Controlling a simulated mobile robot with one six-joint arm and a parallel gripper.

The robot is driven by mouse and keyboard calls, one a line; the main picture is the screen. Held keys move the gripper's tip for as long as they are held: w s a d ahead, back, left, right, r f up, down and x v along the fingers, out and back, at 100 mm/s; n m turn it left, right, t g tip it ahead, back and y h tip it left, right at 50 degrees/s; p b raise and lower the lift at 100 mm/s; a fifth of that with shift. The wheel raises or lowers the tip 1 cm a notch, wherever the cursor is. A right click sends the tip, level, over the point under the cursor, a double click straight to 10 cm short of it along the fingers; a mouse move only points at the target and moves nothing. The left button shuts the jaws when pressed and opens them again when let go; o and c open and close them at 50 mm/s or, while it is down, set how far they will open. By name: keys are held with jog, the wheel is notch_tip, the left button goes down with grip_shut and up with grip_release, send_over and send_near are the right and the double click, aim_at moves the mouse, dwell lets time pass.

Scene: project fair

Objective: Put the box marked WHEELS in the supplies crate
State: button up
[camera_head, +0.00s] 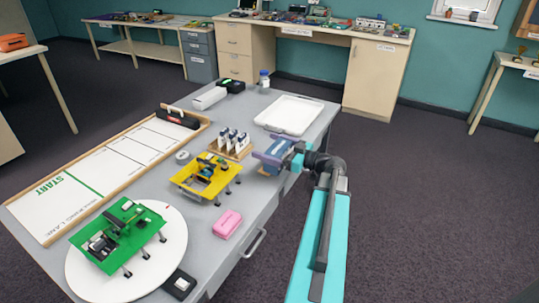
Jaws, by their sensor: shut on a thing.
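My gripper (279,157) is at the right edge of the grey table (215,190), right of the small wooden holder. It is shut on a small blue-purple box (268,159), partly covered by the gripper. I cannot read a WHEELS mark on it. The box is at about tabletop height; I cannot tell whether it touches the table. I cannot make out a container clearly marked as the supplies crate. A shallow white tray (298,102) lies behind the gripper at the far right of the table.
The wooden holder (242,154) carries several small bottle-like items. A yellow model (190,177), a green model (118,232) on a white disc (170,262), a pink block (227,224) and a START track (85,185) occupy the table. A blue-capped bottle (264,83) stands at the back.

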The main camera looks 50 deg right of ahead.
jog(key=shift+w, duration=0.1)
dwell(0.3)
jog(key=shift+f, duration=1.75)
jog(key=o, duration=0.8)
jog(key=shift+f, duration=0.1)
jog(key=shift+o, duration=0.2)
jog(key=v, duration=1.2)
